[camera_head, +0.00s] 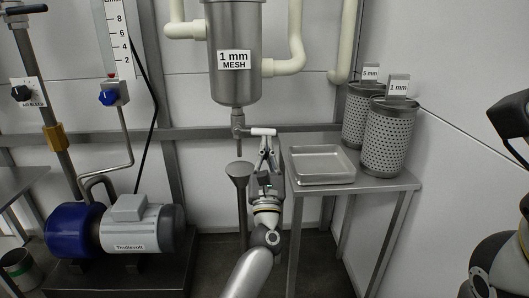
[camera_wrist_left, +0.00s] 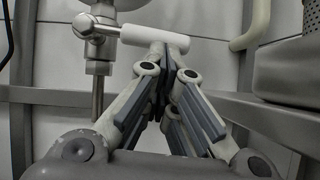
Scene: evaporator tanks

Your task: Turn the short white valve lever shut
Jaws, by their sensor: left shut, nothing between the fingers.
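The short white valve lever (camera_head: 263,132) sticks out level to the right from the valve (camera_head: 238,126) under the steel strainer vessel. My left gripper (camera_head: 266,141) is just below the lever's outer part, pointing up. In the left wrist view its fingers (camera_wrist_left: 164,62) are closed together with nothing between them, their tips at or near the lever's right end. Whether they touch it I cannot tell. My right gripper is not in view.
A steel vessel labelled 1 mm mesh (camera_head: 235,85) hangs above the valve. A funnel-topped drain pipe (camera_head: 239,170) stands below it. To the right, a steel table (camera_head: 385,182) holds a tray (camera_head: 322,180) and perforated baskets (camera_head: 388,140). A blue-and-grey pump (camera_head: 130,230) sits left.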

